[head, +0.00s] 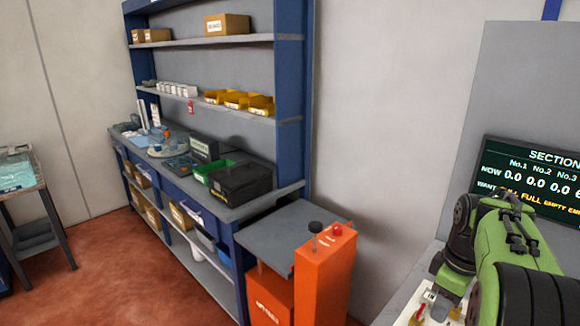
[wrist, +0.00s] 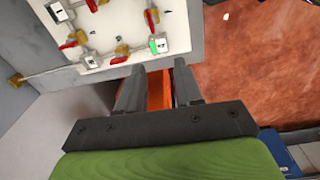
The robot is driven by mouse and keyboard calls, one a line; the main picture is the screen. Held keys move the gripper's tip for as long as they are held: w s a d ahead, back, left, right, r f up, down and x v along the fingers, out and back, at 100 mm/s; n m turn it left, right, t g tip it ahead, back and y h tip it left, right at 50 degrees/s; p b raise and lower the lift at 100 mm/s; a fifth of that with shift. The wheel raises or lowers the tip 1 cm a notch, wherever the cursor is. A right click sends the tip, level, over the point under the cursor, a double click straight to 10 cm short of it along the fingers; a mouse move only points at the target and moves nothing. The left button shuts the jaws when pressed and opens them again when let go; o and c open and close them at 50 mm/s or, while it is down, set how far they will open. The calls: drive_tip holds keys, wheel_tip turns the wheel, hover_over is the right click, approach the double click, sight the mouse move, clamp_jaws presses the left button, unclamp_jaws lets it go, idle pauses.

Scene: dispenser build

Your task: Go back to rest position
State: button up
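My gripper (wrist: 158,75) shows in the wrist view with its two dark fingers apart and nothing between them. Beyond the fingers is a white panel (wrist: 110,25) with several red-handled valves, brass fittings and small white boxes, one with a green patch. The fingertips look near the panel's lower edge; I cannot tell whether they touch it. A corner of the panel (head: 437,302) shows beside the arm.
A dark screen (head: 535,180) headed "SECTION" stands behind my arm. An orange cabinet (head: 325,280) stands left of it. A blue shelf unit (head: 292,90) with bins and boxes lines the wall. A small table (head: 40,185) is far left. Red floor (head: 110,270) is open in front.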

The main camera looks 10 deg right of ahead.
drive_tip(key=s+a+r+m+t, duration=0.1)
drive_tip(key=s+a+r, duration=0.1)
drive_tip(key=a, duration=0.3)
drive_tip(key=s+a+r+m+t, duration=0.1)
drive_tip(key=s+a+r, duration=0.1)
drive_tip(key=a, duration=0.4)
drive_tip(key=s+a+f+m+t, duration=0.2)
drive_tip(key=s+a+m, duration=0.3)
drive_tip(key=s+a, duration=0.4)
drive_tip(key=shift+s+a+t, duration=0.35)
drive_tip(key=shift+s+t, duration=0.25)
drive_tip(key=shift+s, duration=0.65)
drive_tip(key=shift+d, duration=0.1)
